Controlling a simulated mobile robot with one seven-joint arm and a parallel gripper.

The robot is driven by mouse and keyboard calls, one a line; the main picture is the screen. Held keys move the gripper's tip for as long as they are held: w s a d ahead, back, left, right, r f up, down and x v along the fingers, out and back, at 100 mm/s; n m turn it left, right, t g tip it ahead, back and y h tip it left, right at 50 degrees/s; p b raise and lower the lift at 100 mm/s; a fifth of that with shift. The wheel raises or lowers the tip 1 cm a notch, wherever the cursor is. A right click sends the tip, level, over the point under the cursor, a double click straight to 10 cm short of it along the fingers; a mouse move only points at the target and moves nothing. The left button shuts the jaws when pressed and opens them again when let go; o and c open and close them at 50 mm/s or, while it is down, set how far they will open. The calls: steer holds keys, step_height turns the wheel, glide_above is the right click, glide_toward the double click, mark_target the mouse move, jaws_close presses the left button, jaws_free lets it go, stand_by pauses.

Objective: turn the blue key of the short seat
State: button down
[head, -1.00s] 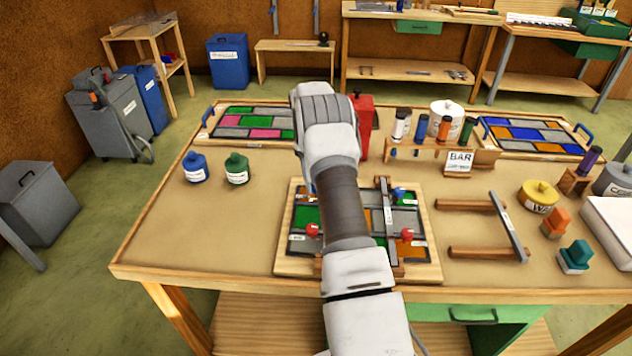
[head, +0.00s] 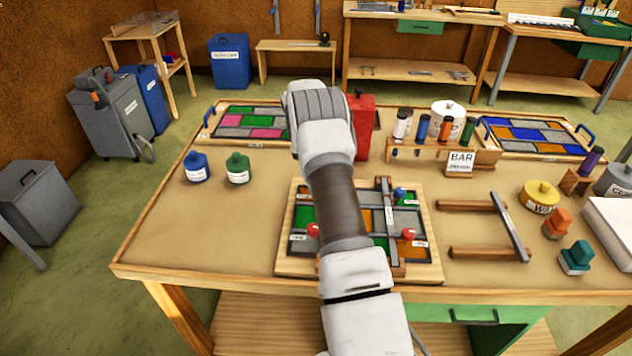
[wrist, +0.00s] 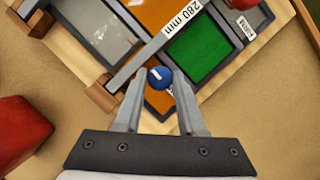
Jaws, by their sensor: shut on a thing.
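The framed leaded panel (head: 431,262) lies near the front middle of the bench. In the wrist view, my gripper (wrist: 160,80) is shut on a small round blue key (wrist: 160,75) with a white mark on top. The key sits beside a bar (wrist: 150,60) labelled 280 mm, close to an orange pane. In the head view my arm hides the gripper and this key. A second blue key (head: 400,194) stands at the far end of the panel's right-hand bar (head: 389,225). Red keys (head: 313,230) (head: 408,234) sit toward the near side.
A red container (head: 362,130) stands just right of my wrist. The bench's front left is clear.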

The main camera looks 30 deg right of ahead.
steer(key=c, duration=0.5)
jaws_free()
steer(key=p+v, duration=0.1)
steer(key=v, duration=1.1)
steer(key=shift+r, duration=0.1)
